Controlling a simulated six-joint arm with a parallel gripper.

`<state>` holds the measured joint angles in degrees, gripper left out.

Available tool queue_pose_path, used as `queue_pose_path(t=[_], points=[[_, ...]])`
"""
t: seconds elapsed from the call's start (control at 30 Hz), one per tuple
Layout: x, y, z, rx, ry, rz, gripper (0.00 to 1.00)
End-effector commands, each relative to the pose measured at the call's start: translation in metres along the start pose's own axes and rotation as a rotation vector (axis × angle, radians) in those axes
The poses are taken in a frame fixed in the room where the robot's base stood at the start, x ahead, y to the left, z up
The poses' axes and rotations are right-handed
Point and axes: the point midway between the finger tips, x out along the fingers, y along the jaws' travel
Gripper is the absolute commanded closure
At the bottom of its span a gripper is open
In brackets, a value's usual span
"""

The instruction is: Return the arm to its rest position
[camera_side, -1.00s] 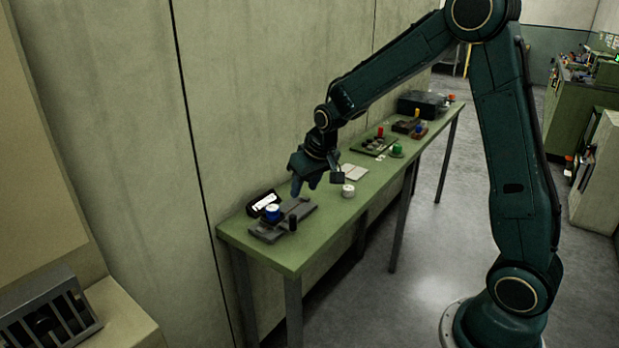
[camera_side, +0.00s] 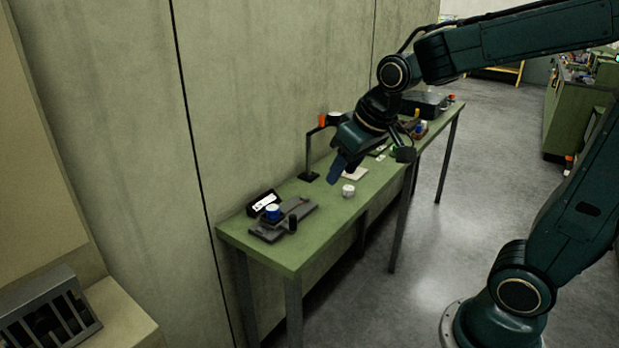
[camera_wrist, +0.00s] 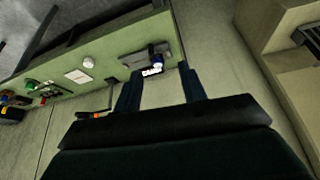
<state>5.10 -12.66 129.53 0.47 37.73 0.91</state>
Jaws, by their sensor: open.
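My gripper (camera_side: 343,166) is raised above the green bench (camera_side: 291,256) in the side view, above and behind a white spool (camera_side: 348,190). In the wrist view the two dark blue fingers of my gripper (camera_wrist: 160,92) stand apart with nothing held between them. A grey fixture (camera_side: 268,236) with a blue-and-white spool (camera_side: 272,211) sits at the near end of the bench. The fixture (camera_wrist: 133,59) and the blue spool (camera_wrist: 158,49) also show beyond the fingertips in the wrist view. The far part of the bench is partly hidden by my arm.
A black stand with an orange tip (camera_side: 322,121) rises from the bench against the wall. A white label card (camera_side: 263,203) stands by the fixture. A black case (camera_side: 424,104) lies at the far end. The floor right of the bench is clear.

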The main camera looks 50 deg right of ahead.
Motion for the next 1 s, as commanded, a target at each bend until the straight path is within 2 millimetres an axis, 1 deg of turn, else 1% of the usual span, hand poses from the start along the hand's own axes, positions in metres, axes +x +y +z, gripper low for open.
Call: queue_pose_path(t=[0.03, 0.1, 0.3, 0.5, 0.6, 0.7, 0.8, 1.0], points=[[-0.01, -0.002, 0.008, -0.008, 0.008, -0.004, 0.59], [-0.021, -0.005, 0.019, -0.018, 0.013, -0.009, 0.59], [-0.047, -0.01, 0.054, -0.046, 0.026, -0.022, 0.59], [-0.066, -0.013, 0.09, -0.073, 0.039, -0.035, 0.59], [-0.072, -0.014, 0.105, -0.085, 0.044, -0.04, 0.59], [-0.076, -0.014, 0.117, -0.093, 0.047, -0.044, 0.59], [-0.078, -0.015, 0.124, -0.098, 0.048, -0.046, 0.59], [-0.079, -0.015, 0.128, -0.101, 0.047, -0.047, 0.59]])
